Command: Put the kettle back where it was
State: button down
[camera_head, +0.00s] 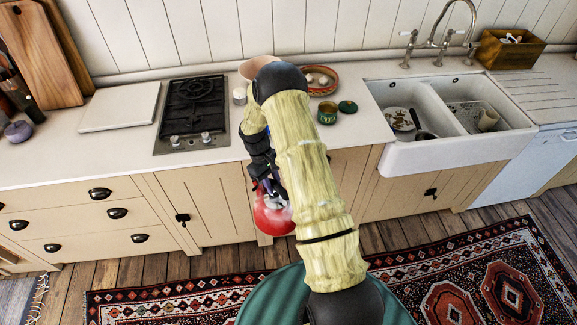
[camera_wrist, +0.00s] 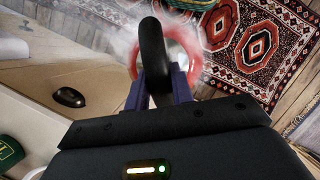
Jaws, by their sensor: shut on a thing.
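A red kettle (camera_head: 272,214) hangs below counter height in front of the cabinet doors in the head view, partly hidden by my arm. My gripper (camera_head: 268,183) is above it and shut on its handle. In the wrist view, the kettle's dark handle (camera_wrist: 152,50) stands between the two fingers of my gripper (camera_wrist: 158,82). The kettle's red body (camera_wrist: 262,45) shows as a curved rim behind the handle, and whitish steam blurs its middle. A two-burner gas hob (camera_head: 194,105) on the counter has nothing standing on it.
A white board (camera_head: 120,107) lies left of the hob. A double sink (camera_head: 455,140) with dishes is further right. A patterned rug (camera_head: 470,275) covers the floor.

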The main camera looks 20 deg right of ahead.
aim_at(261, 215)
jog(key=s+a+f+m+b, duration=0.1)
jog(key=a, duration=0.1)
jog(key=s+a+f+m+y, duration=0.1)
jog(key=a+f, duration=0.1)
jog(key=s+a+f+m+b, duration=0.1)
jog(key=a+f+m, duration=0.1)
jog(key=shift+a+b, duration=0.15)
jog(key=shift+b, duration=0.2)
jog(key=shift+s+a+f+y, duration=0.1)
jog(key=shift+s+a+y, duration=0.1)
jog(key=shift+a+y, duration=0.1)
